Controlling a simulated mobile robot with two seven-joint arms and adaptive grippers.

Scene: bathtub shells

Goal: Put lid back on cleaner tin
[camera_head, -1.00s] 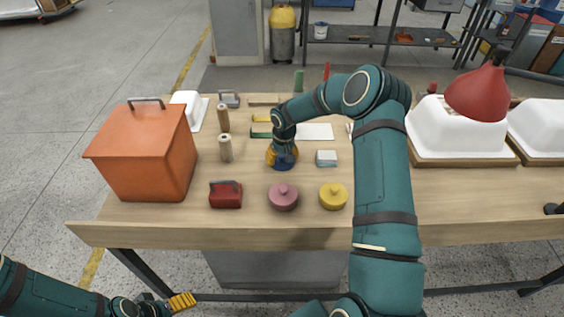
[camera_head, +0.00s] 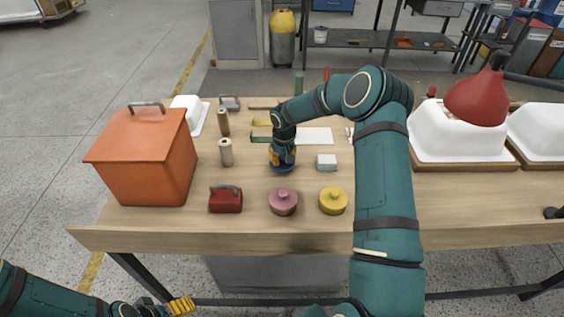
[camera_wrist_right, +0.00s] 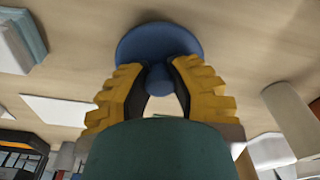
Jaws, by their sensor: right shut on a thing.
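My right gripper (camera_head: 283,158) points down over the middle of the table, shut on the knob of a round blue lid (camera_head: 283,169). In the right wrist view the yellow fingers (camera_wrist_right: 158,95) close on both sides of the knob, with the blue disc (camera_wrist_right: 155,38) beyond them. I cannot tell whether the lid rests on the table or on something low. A pink round tin (camera_head: 283,202) and a yellow round tin (camera_head: 333,201), both with knobbed tops, stand in front. No open tin is clearly seen. My left gripper (camera_head: 181,306) is low at the left, off the table.
An orange lidded box (camera_head: 145,165) stands at the left. A red block with a handle (camera_head: 225,200), a brown roll (camera_head: 226,153) and a pale block (camera_head: 326,162) surround the gripper. The front edge is clear.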

